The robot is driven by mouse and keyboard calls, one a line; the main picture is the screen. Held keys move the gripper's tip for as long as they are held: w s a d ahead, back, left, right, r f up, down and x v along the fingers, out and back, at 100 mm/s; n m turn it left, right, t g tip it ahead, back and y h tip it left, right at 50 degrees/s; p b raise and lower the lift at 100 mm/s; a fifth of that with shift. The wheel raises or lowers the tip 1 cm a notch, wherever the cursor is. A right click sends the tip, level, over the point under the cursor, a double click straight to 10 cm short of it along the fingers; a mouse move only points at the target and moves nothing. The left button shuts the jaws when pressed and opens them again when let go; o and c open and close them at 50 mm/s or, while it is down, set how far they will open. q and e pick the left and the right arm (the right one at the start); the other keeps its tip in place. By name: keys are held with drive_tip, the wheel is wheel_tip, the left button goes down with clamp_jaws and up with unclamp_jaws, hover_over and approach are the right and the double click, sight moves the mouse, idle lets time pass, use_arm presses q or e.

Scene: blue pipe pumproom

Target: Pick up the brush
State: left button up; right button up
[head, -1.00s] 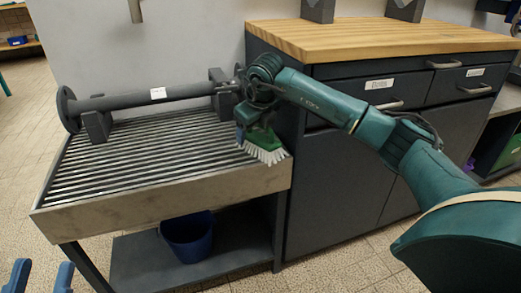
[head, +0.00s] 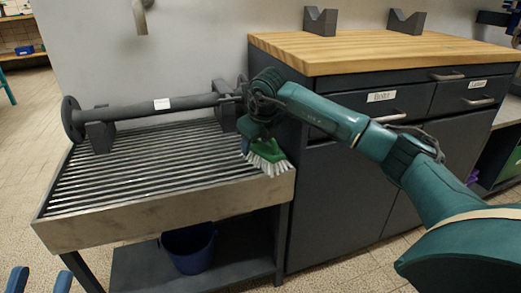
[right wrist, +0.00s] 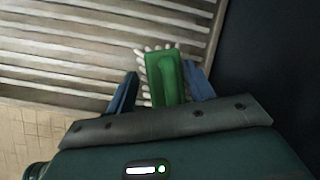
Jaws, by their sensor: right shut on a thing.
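The brush (head: 266,154) has a green body and white bristles. It is at the right end of the slatted drain table (head: 165,218), with its bristles towards the front right corner. My right gripper (head: 249,141) is over it, reaching in from the right. In the right wrist view the green brush back (right wrist: 165,76) sits between the two blue fingers of my right gripper (right wrist: 160,88), which is shut on it. Whether the bristles still touch the slats I cannot tell. My left gripper (head: 40,279) is at the bottom left edge, its fingers apart and empty, clear of the table.
A grey flanged pipe (head: 150,106) lies on supports along the back of the drain table. A blue bucket (head: 189,249) stands on the shelf below. A dark cabinet (head: 345,190) with a wooden top (head: 380,50) stands close on the right, with two V-blocks on it.

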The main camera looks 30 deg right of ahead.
sight(256, 146)
drive_tip(key=shift+r, duration=0.15)
